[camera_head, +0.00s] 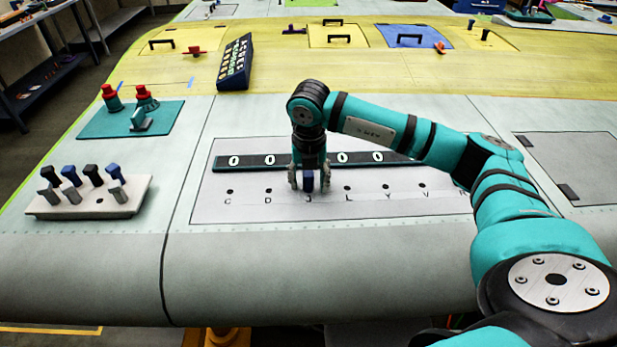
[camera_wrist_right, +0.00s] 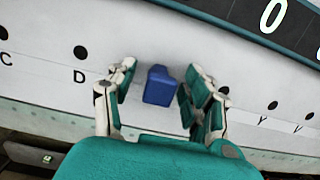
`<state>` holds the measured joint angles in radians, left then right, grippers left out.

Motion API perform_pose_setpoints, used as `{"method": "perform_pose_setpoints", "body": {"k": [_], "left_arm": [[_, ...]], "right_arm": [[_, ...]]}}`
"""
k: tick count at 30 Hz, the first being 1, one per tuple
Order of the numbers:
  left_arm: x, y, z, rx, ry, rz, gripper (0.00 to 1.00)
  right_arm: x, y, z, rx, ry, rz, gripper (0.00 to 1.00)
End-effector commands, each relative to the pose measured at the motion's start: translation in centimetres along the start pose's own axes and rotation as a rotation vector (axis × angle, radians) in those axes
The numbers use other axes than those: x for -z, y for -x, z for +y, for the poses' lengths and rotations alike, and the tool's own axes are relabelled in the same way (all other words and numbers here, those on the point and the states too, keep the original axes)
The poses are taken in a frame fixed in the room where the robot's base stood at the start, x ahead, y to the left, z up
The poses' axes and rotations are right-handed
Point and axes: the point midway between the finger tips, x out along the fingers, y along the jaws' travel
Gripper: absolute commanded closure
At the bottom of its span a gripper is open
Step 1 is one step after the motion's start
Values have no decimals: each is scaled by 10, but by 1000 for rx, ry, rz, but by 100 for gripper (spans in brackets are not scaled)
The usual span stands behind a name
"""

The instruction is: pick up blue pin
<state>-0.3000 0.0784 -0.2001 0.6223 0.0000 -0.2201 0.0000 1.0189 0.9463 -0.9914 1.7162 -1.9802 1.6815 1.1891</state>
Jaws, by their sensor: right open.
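A blue pin (camera_head: 309,181) stands at the lettered row of holes on the wing panel, in the spot right of the letter D. It also shows in the right wrist view (camera_wrist_right: 158,88). My right gripper (camera_head: 309,186) points down over it, open, with one finger on each side of the pin. In the wrist view a gap shows between the pin and the left finger; the right finger is close to it, and I cannot tell if they touch. Other blue pins (camera_head: 71,175) stand in a white block at the left. My left gripper is not in view.
The white block (camera_head: 130,198) also holds black and grey pins. A dark bar with white zeros (camera_head: 232,162) lies just behind the hole row. A teal plate (camera_head: 100,124) with red-topped parts is at the left. The front wing surface is clear.

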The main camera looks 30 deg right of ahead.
Motion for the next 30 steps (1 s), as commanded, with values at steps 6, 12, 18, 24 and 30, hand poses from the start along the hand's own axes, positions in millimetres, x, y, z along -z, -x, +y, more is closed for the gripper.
{"method": "perform_pose_setpoints", "body": {"k": [6,12,18,24,30], "left_arm": [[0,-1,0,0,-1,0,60],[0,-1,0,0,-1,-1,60],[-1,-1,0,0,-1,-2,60],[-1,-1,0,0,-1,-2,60],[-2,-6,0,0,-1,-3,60]], "right_arm": [[0,0,0,-1,0,0,56],[0,0,0,-1,0,0,82],[0,0,0,-1,0,0,100],[0,0,0,-1,0,0,100],[-1,5,1,-3,-1,-2,100]]}}
